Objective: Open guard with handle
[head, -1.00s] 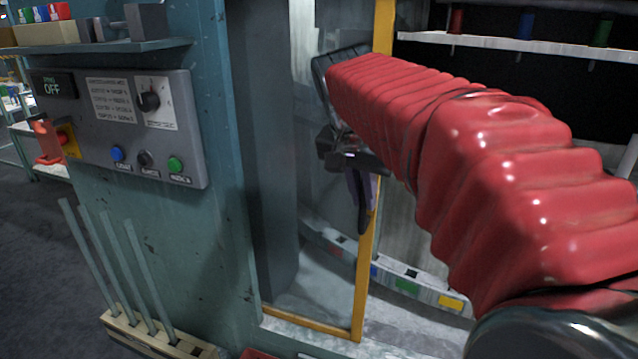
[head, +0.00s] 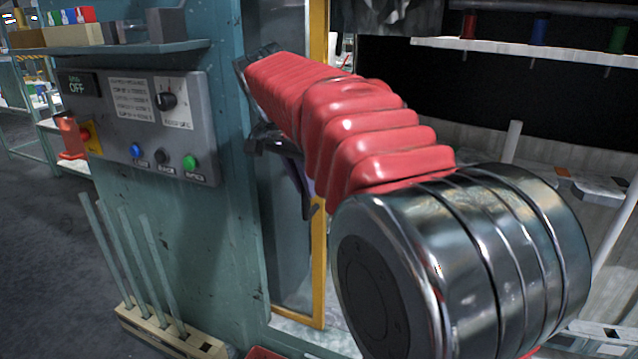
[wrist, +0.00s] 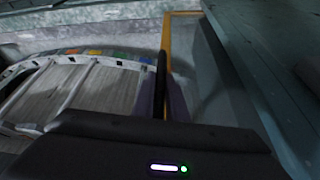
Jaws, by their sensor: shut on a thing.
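The guard is a clear panel in a yellow frame (head: 318,262), beside the teal machine post. It also shows in the wrist view, where its yellow frame edge (wrist: 167,35) runs up to a corner. A black upright handle (wrist: 161,72) stands at the guard's edge. In the wrist view my gripper (wrist: 162,103) has a purple finger on each side of the handle and is shut on it. In the head view the gripper (head: 297,176) is partly hidden behind my red-sleeved arm, and the lower end of the handle (head: 308,207) shows below it.
A grey control panel (head: 140,122) with knob and buttons is on the teal housing, under a small shelf (head: 110,54). A wooden rack (head: 160,330) holds several rods at lower left. The machine opening right of the guard shows a white shelf (head: 580,45) with coloured spools.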

